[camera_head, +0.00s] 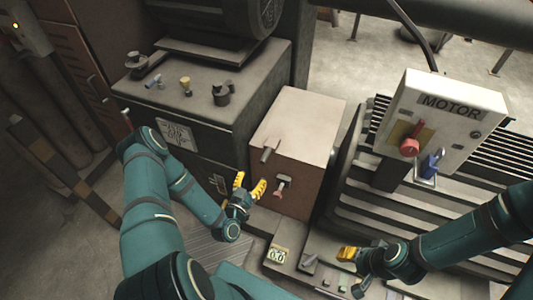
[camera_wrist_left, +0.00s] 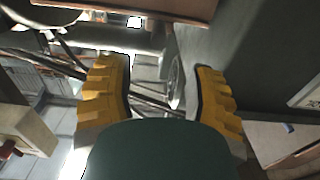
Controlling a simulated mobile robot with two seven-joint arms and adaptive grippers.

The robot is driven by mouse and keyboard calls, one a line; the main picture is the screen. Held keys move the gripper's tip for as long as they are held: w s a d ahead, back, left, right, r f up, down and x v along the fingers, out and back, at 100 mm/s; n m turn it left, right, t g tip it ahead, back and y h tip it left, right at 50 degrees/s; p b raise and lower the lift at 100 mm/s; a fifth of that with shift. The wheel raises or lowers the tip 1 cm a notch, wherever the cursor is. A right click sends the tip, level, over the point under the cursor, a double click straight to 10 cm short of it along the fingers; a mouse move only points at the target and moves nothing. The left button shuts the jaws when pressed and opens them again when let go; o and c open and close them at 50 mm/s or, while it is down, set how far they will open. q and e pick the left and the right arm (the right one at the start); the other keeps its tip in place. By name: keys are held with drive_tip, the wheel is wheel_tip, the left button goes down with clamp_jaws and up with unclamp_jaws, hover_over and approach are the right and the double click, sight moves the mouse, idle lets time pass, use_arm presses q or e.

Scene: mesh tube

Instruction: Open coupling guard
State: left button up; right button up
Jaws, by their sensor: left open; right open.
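The coupling guard appears to be the brown box with a pale top (camera_head: 298,125) in the middle of the head view. A grey latch or hinge (camera_head: 269,152) sits at its upper front edge. My right gripper (camera_head: 349,256) is open and empty, low in front of the ribbed motor (camera_head: 365,220).
A motor switch box (camera_head: 450,105) with a red knob (camera_head: 409,147) and a blue padlock (camera_head: 431,164) stands at right. A dark cabinet (camera_head: 205,90) with small parts on top stands left of the guard. A small gauge (camera_head: 277,254) lies below.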

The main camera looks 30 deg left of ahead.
sight(271, 146)
use_arm(q)
drive_tip(key=w, duration=0.4)
drive_tip(key=w+b, duration=0.1)
drive_tip(key=w, duration=0.7)
drive_tip(key=shift+w+a, duration=0.3)
drive_tip(key=shift+w, duration=0.1)
clamp_jaws()
